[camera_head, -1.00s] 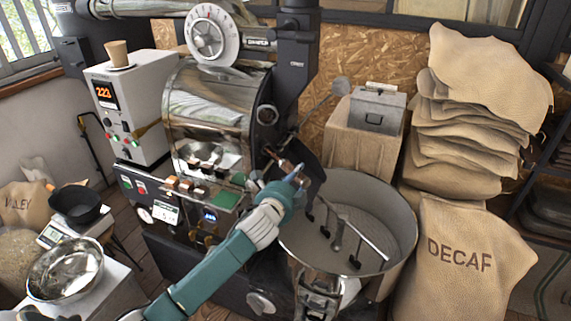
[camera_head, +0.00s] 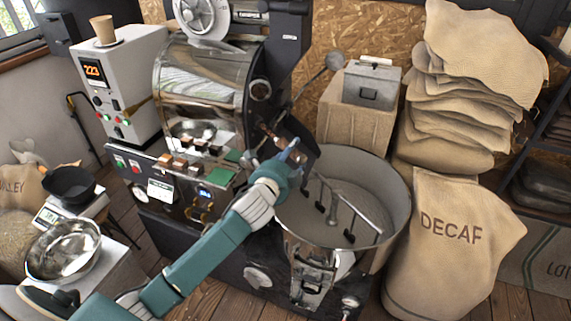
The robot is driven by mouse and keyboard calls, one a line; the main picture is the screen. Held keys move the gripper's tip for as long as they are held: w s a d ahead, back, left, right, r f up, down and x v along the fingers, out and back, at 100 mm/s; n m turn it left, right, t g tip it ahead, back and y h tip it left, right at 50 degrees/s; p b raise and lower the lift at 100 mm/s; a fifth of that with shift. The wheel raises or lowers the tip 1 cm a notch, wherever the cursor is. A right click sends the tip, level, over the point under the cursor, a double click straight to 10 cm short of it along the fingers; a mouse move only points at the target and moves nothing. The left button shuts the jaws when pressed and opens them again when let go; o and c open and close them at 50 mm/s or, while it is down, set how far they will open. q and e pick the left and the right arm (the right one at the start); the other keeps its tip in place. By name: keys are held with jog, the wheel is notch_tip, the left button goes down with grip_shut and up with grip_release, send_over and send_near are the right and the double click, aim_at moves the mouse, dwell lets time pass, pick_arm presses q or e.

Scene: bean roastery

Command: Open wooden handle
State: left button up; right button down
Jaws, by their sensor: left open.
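A reddish-brown wooden handle (camera_head: 270,133) shows on the front of the shiny steel roaster drum (camera_head: 205,90), beside the dark discharge flap. My left gripper (camera_head: 290,153), on a teal and white arm from the lower left, is just below and right of this handle. Its fingers are open and point up toward the dark flap. They look close to the handle, but I cannot tell whether they touch it. The gripper and the dark parts behind it partly hide this area. My right gripper is not in view.
The round steel cooling bin (camera_head: 395,195) with stirring arms stands right of the gripper. Several small wooden blocks (camera_head: 180,165) line the roaster's front ledge. A DECAF sack (camera_head: 450,265) stands at right. A steel bowl (camera_head: 62,250) and a scale (camera_head: 50,215) sit at left.

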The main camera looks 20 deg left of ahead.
pick_arm(q)
jog(key=a+v, duration=0.1)
jog(key=v, duration=1)
jog(key=shift+d, duration=0.45)
